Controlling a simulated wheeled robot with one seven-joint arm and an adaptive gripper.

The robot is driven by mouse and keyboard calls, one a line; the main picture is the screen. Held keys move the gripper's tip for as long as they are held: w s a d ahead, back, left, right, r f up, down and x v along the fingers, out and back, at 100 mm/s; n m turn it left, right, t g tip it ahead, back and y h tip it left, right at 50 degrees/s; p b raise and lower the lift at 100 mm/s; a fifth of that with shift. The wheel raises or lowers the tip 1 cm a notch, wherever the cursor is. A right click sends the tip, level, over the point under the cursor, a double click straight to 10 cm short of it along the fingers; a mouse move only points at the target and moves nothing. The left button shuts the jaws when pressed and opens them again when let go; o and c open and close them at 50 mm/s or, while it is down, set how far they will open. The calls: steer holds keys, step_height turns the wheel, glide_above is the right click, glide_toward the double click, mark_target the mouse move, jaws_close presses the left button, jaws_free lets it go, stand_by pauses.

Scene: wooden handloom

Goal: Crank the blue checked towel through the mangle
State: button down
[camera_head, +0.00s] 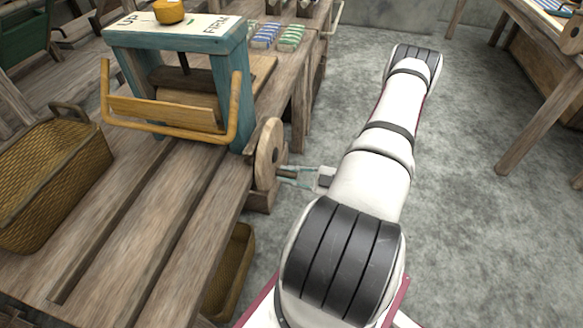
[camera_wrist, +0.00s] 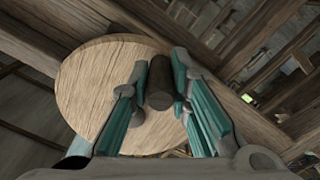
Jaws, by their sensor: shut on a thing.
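The mangle (camera_head: 240,60) is a blue-green wooden frame with rollers, standing on the bench, with a pale lettered top board. A round wooden crank disc (camera_head: 268,150) is at its right side, upright; the disc fills the left of the wrist view (camera_wrist: 90,85). A dark wooden crank peg (camera_wrist: 159,88) sticks out from the disc. My gripper (camera_head: 287,173) is beside the disc, and its teal fingers (camera_wrist: 160,66) are shut on the peg from both sides. I cannot make out a blue checked towel in the rollers; the front hides the inside.
A wooden bar rack (camera_head: 170,110) is at the mangle's front. A wicker basket (camera_head: 50,180) stands on the slatted bench at left, another (camera_head: 232,275) below. Folded blue cloths (camera_head: 265,36) and green cloths (camera_head: 291,38) lie behind. Grey floor (camera_head: 480,220) at right is open.

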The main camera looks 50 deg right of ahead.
steer(key=shift+s+a+f, duration=0.2)
steer(key=shift+s+a, duration=0.1)
steer(key=shift+a, duration=0.4)
steer(key=c, duration=1.5)
jaws_free()
steer(key=shift+r, duration=0.1)
steer(key=shift+s+d, duration=0.3)
steer(key=shift+s, duration=0.1)
steer(key=v, duration=1.1)
